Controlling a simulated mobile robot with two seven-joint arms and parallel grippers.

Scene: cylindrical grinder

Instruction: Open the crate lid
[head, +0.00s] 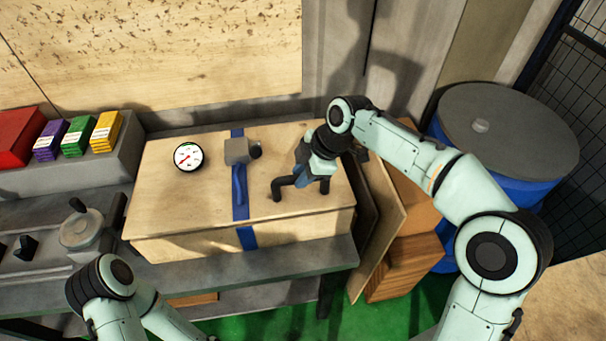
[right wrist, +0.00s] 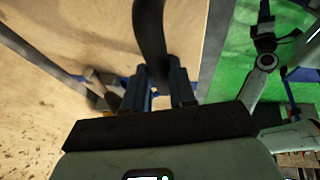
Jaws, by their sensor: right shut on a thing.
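The crate is a pale wooden box (head: 190,249) on a grey bench. Its wooden lid (head: 195,205) lies flat on top and looks closed. A black curved handle (head: 277,188) stands on the lid's right part. My right gripper (head: 304,177) reaches down over the lid and is shut on this handle. In the right wrist view the dark handle (right wrist: 151,35) passes up between the two blue-grey fingers of the right gripper (right wrist: 173,90). My left arm shows at the lower left, but I cannot see its gripper.
A blue strap with a grey block (head: 237,150) and a dial gauge (head: 188,157) are on the lid. Coloured boxes (head: 76,138) stand left. A wooden panel (head: 380,238) leans at the crate's right, before a blue drum (head: 508,130). A wall stands behind.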

